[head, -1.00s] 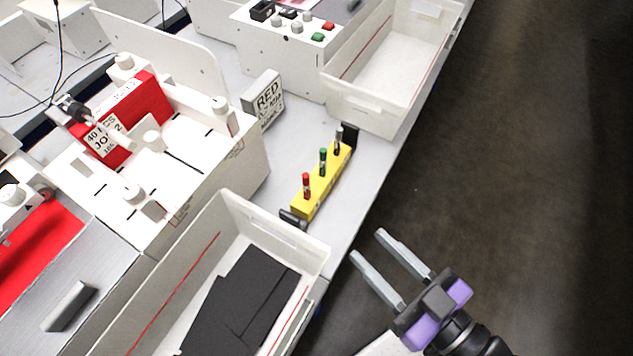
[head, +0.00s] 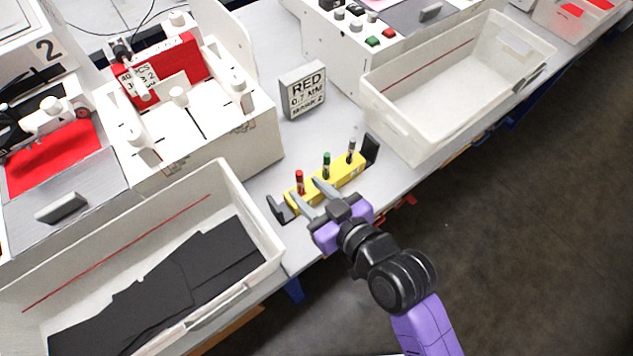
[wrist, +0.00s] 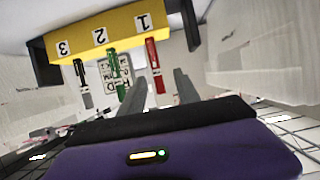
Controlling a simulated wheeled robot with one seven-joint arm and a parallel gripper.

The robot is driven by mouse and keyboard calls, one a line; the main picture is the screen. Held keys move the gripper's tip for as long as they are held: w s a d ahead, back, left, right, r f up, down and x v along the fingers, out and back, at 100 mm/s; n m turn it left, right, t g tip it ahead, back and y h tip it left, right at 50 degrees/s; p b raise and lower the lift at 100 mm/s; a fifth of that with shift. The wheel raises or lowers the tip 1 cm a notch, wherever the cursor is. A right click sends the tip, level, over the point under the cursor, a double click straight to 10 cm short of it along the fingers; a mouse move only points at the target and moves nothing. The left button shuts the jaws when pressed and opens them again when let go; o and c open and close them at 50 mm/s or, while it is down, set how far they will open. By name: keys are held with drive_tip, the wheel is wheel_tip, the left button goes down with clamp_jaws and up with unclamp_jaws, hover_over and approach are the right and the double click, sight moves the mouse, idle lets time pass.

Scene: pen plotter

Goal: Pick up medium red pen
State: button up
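The red pen (head: 299,181) stands upright at the left end of a yellow pen holder (head: 343,176). A green pen (head: 326,164) stands in the middle and a dark-capped pen (head: 351,150) at the right end. My gripper (head: 309,190) is open and empty at the holder's front side, its fingers pointing toward the red and green pens. In the wrist view the red pen (wrist: 153,62) is by the holder's label 1, ahead of my open fingers (wrist: 160,90), and the green pen (wrist: 114,62) is by label 2. No contact with a pen is visible.
A sign (head: 303,90) reading RED 0.7 MM stands behind the holder. A white bin with black sheets (head: 268,270) is at the left, an empty white bin (head: 420,150) at the right. Black brackets flank the holder. Open floor lies to the right.

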drive_tip(key=shift+w+a+f, duration=0.15)
drive_tip(key=shift+f, duration=0.05)
drive_tip(key=p+x, duration=0.1)
drive_tip(key=x, duration=0.6)
drive_tip(key=shift+w, duration=0.25)
drive_tip(key=shift+d, duration=0.2)
clamp_jaws()
